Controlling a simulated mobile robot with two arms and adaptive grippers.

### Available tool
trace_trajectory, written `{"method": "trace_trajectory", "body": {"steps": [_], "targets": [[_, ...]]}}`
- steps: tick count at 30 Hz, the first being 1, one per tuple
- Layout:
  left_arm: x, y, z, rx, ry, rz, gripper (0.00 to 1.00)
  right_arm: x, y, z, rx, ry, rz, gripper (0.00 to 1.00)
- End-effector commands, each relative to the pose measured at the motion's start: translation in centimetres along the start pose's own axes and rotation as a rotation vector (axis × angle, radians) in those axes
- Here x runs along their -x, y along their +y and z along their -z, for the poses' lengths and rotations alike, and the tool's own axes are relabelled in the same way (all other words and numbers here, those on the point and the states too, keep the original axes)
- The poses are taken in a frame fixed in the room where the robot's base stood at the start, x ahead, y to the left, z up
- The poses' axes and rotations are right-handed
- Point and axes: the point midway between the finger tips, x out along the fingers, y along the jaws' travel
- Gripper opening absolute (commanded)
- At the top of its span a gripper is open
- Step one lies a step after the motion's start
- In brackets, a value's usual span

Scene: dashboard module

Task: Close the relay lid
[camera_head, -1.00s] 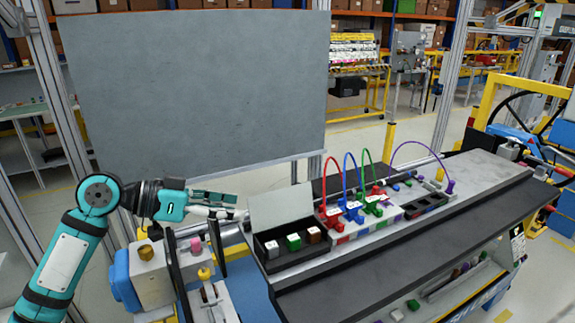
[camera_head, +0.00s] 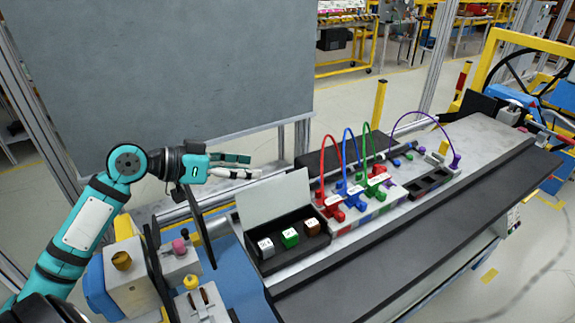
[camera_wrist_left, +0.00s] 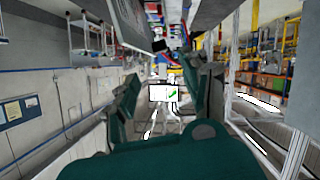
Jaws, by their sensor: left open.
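The relay lid (camera_head: 275,204) is a flat grey panel standing open, tilted back, at the rear edge of a black relay box (camera_head: 283,255). In the box sit a white relay (camera_head: 266,247), a green relay (camera_head: 290,238) and a brown relay (camera_head: 312,227). My left gripper (camera_head: 254,165) is open and empty, pointing right, at the upper left of the lid's top edge. I cannot tell whether it touches the lid. Its dark teal fingers show spread apart in the left wrist view (camera_wrist_left: 166,92). My right gripper is not in view.
Red, blue and green plugs (camera_head: 352,203) with arched cables stand right of the box. A purple cable (camera_head: 424,115) arches farther right. A large grey panel (camera_head: 170,75) stands behind. Knobs and a lever module (camera_head: 180,255) lie left of the box.

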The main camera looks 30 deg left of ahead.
Motion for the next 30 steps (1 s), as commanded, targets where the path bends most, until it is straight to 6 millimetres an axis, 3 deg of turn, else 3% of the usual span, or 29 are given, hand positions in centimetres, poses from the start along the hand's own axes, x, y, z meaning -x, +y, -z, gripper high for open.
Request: {"method": "trace_trajectory", "body": {"steps": [9, 15, 28, 30], "targets": [[-6.7, 0.1, 0.5, 0.003, 0.005, -0.001, 0.47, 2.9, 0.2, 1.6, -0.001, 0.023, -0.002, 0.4], [-9.5, 0.0, 0.3, 0.003, 0.004, 0.0, 0.47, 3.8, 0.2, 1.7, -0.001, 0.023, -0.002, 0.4], [-10.6, 0.0, 0.0, 0.0, 0.001, 0.001, 0.47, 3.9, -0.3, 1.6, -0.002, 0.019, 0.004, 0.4], [-10.6, 0.0, 0.0, 0.0, 0.001, 0.001, 0.39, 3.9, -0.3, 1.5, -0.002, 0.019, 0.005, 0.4]]}}
